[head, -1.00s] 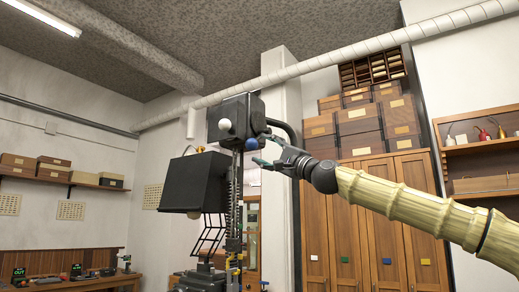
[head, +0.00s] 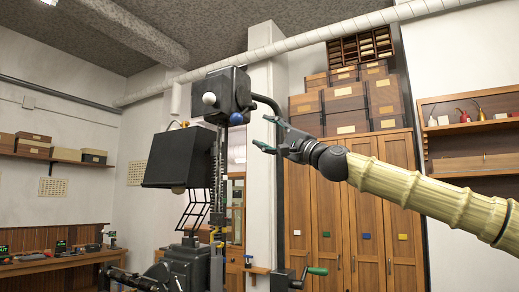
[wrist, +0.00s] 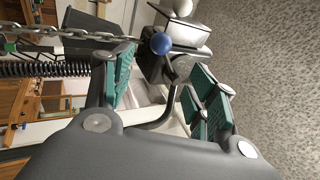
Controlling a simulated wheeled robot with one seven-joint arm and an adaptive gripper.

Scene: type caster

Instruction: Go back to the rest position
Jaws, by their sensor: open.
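My gripper (head: 268,134) is open and empty in the head view, at the end of my arm reaching in from the right. It is raised just right of the black caster machine (head: 180,158), apart from its top box (head: 228,92). A blue ball (head: 236,119) and a white ball (head: 209,99) sit on that box. In the wrist view the green-padded fingers (wrist: 160,95) are spread, with the blue ball (wrist: 161,43) beyond them and nothing between the pads.
A chain (wrist: 65,32) and a spring (wrist: 50,69) run close to the fingers in the wrist view. A green-handled crank (head: 316,271) stands low at the machine's right. Wooden cabinets (head: 350,225) stand behind my arm. A workbench (head: 60,261) is at the far left.

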